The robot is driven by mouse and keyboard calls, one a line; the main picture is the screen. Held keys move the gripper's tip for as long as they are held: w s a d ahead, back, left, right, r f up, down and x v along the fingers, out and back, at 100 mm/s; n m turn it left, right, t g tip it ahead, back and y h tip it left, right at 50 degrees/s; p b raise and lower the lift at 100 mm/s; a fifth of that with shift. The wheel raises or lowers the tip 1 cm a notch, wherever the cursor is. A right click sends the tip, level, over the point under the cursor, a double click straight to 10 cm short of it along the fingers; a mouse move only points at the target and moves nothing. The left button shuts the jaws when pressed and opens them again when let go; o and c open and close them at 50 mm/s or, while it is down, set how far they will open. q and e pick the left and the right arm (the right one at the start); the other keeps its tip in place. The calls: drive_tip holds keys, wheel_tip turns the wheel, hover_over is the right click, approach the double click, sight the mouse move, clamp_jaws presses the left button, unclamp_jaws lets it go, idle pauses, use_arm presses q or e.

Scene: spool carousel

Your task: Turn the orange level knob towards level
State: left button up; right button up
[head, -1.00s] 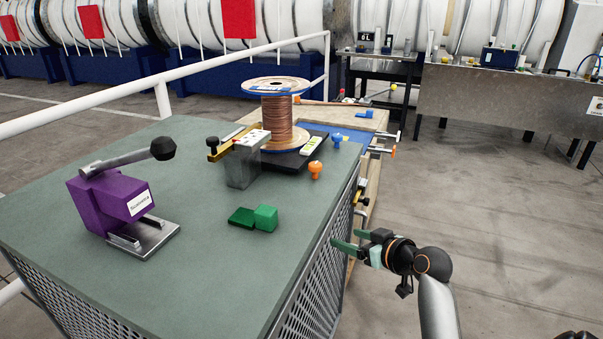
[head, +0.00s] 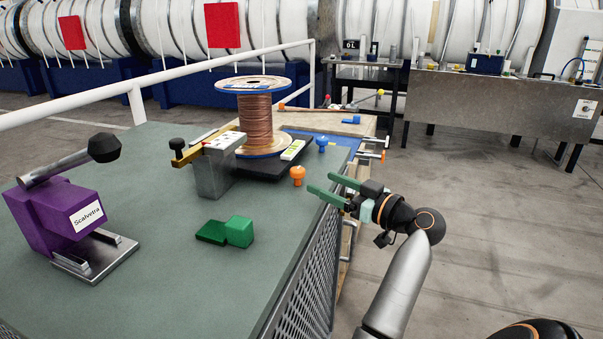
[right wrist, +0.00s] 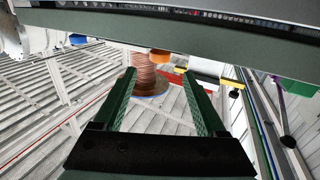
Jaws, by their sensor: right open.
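The orange level knob (head: 297,174) stands on the green bench top near its right edge, in front of the dark base under the spool. It also shows in the right wrist view (right wrist: 160,56), just beyond and between my fingertips. My right gripper (head: 318,187) is open and empty at the bench's right edge. Its green fingers point left towards the knob and are apart from it. In the right wrist view the two fingers (right wrist: 158,85) are spread wide. A copper-wound spool (head: 256,120) stands behind the knob. My left gripper is not in view.
A blue knob (head: 322,143) stands behind the orange one. A grey block (head: 212,175) with a brass bar is to its left. Green blocks (head: 238,231) and a purple lever press (head: 62,215) are further left. Bench around the orange knob's front is clear.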

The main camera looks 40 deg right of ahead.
sight(303, 174)
drive_tip(key=w, duration=0.7)
drive_tip(key=shift+w+a, duration=0.3)
drive_tip(key=shift+w, duration=0.05)
drive_tip(key=shift+c, duration=0.3)
drive_tip(key=shift+f, duration=0.1)
clamp_jaws()
